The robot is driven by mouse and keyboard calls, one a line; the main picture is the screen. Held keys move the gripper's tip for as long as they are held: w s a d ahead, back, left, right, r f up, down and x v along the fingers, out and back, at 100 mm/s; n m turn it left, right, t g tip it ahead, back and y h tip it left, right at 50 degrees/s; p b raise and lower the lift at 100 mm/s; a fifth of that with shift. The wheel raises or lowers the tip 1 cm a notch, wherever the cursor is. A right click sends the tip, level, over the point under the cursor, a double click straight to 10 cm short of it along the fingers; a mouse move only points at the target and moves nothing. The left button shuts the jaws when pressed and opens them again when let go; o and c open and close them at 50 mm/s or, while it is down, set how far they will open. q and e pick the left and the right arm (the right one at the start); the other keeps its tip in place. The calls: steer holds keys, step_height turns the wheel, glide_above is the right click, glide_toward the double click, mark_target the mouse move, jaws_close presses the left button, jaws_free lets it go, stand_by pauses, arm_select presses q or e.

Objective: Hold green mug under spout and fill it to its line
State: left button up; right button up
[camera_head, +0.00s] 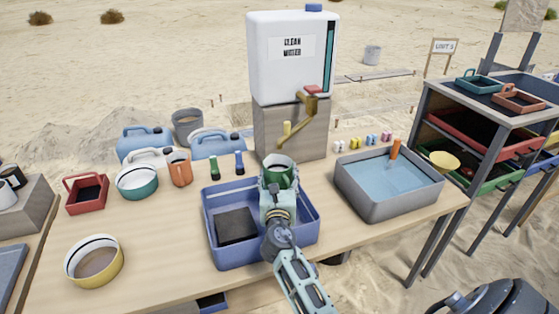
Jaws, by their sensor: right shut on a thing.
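The green mug (279,174) is upright in my right gripper (279,190), which is shut on it from the near side. The gripper hides part of the mug's near side. The mug shows just below the brass spout (296,130) in the picture, above the far part of the blue tub (228,264). The spout belongs to a white water tank (265,75) with a red-topped tap, standing on a grey block (305,143). I cannot make out a fill line, a stream, or the water level in the mug. My left gripper is not in view.
A grey basin of water (402,207) stands to the right. A dark block (236,226) lies in the blue tub. Blue jugs (143,142), an orange mug (180,172), a teal-and-white bowl (137,183), a red tray (87,205) and a yellow bowl (94,272) stand left.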

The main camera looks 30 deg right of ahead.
steer(key=shift+a+p+v, duration=0.2)
steer(key=shift+p+v, duration=0.2)
steer(key=shift+v, duration=1.95)
steer(key=shift+w, duration=0.15)
